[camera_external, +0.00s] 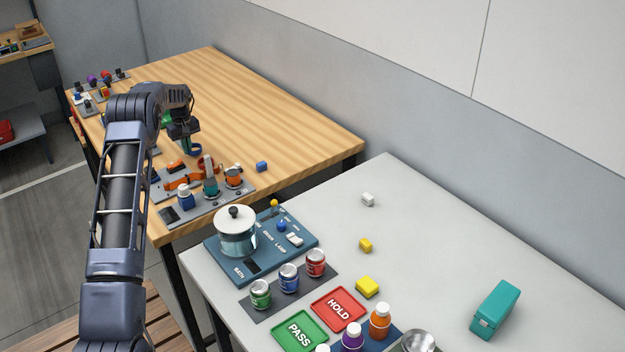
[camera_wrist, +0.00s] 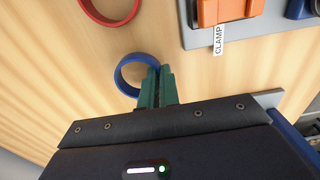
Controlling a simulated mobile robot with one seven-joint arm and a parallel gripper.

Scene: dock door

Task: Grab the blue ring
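The blue ring (camera_wrist: 121,79) shows in the wrist view at the tips of my green fingers, with its open centre facing the camera. My gripper (camera_wrist: 158,74) has its two fingers close together, with the ring's right-hand wall between the tips. The fingers hide the lower right part of the ring. In the external view the blue ring (camera_external: 194,151) is just below my gripper (camera_external: 186,143), over the wooden table. I cannot tell whether the ring touches the tabletop.
A red ring (camera_wrist: 110,20) lies on the wooden table in the wrist view. An orange clamp (camera_wrist: 228,10) sits on a grey board to the right. In the external view a blue block (camera_external: 262,166) lies right of the board. The table's far part is clear.

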